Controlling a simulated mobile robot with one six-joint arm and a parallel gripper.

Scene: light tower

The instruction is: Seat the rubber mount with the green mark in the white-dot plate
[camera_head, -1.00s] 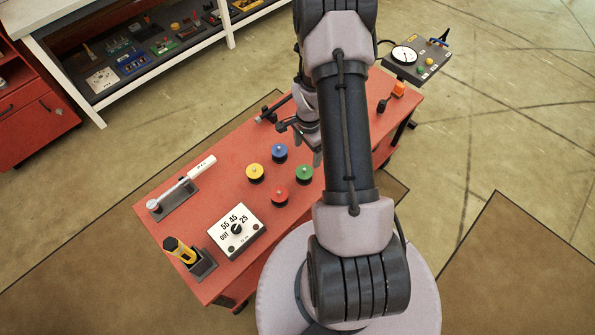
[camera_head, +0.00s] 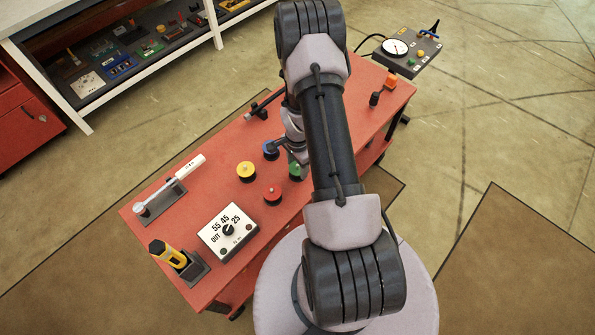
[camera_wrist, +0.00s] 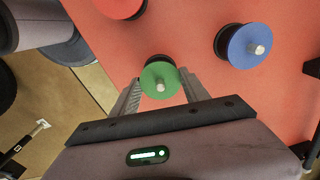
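The green-marked rubber mount (camera_head: 295,172) stands on the red cart top, partly hidden by my arm in the head view. In the wrist view the green mount (camera_wrist: 160,79) shows its green disc, a pale centre stud and a black rubber body. My gripper (camera_wrist: 160,82) is open, with one finger on each side of the green mount and its tips close to it. I cannot tell whether they touch. In the head view my arm mostly hides the gripper. I cannot make out a plate with a white dot in these frames.
Close by stand a blue mount (camera_head: 271,150), a yellow mount (camera_head: 246,171) and a red mount (camera_head: 272,194). Left on the cart (camera_head: 330,120) are a white-handled tool (camera_head: 172,184), a dial box (camera_head: 228,231) and a yellow tool in a holder (camera_head: 168,253). A gauge box (camera_head: 407,52) is beyond the right end.

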